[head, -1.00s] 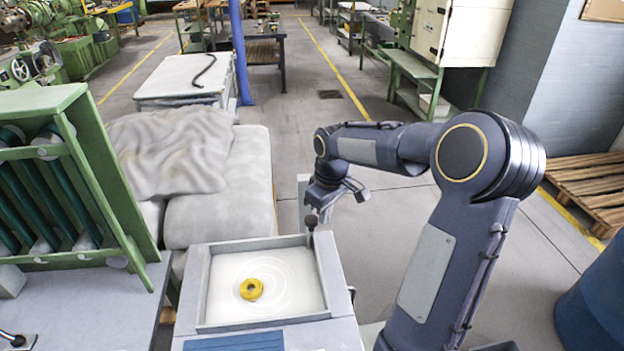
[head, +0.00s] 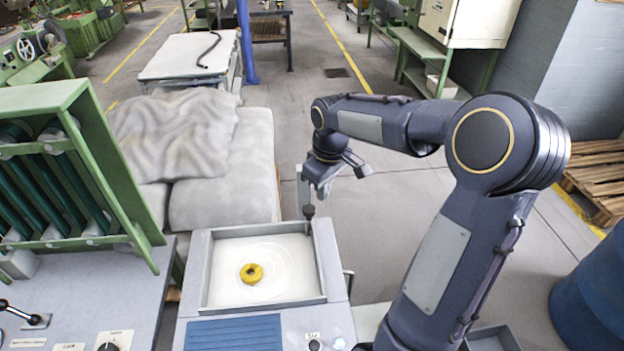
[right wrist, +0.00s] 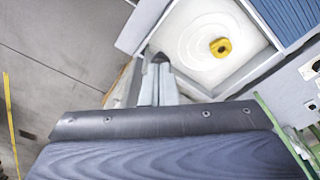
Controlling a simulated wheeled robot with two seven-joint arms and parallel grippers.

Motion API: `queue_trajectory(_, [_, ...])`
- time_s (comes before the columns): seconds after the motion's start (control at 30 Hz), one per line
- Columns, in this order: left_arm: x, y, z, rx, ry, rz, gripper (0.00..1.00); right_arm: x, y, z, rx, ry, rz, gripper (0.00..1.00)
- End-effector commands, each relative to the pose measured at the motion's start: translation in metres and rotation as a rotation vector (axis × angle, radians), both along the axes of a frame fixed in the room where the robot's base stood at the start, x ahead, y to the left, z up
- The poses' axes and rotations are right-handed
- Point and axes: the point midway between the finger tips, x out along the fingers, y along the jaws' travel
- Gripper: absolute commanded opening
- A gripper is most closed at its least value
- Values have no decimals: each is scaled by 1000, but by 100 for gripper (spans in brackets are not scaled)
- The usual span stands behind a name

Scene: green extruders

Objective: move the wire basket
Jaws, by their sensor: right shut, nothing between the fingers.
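I see no wire basket in either view. My right gripper (head: 309,209) hangs at the far right corner of a square recessed tray (head: 212,270), with its fingers pointing down. In the right wrist view its dark fingertips (right wrist: 158,58) are together, with nothing held. Whether they touch the tray's rim I cannot tell. My left gripper is outside the views.
A green frame (head: 95,160) stands at left, and a cloth-covered padded block (head: 245,165) behind. A blue barrel (head: 590,300) and wooden pallet (head: 597,182) are at right.

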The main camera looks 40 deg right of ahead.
Motion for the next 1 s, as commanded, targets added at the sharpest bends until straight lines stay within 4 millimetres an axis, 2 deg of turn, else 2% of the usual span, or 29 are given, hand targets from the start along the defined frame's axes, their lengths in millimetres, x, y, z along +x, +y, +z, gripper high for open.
queue_trajectory(0.03, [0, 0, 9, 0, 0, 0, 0, 0, 0, 10, 0, 1, -1, 0])
queue_trajectory(0.17, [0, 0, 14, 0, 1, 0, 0, 1, 1, 16, 0, 1, -2, 0])
queue_trajectory(0.8, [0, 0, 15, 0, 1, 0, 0, 1, 2, 18, 0, -1, -2, 0])
queue_trajectory(0.93, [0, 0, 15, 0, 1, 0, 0, -11, 12, 28, 8, -26, -18, 0])
queue_trajectory(1.0, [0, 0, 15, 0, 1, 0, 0, -25, 25, 38, 20, -52, -39, 0])
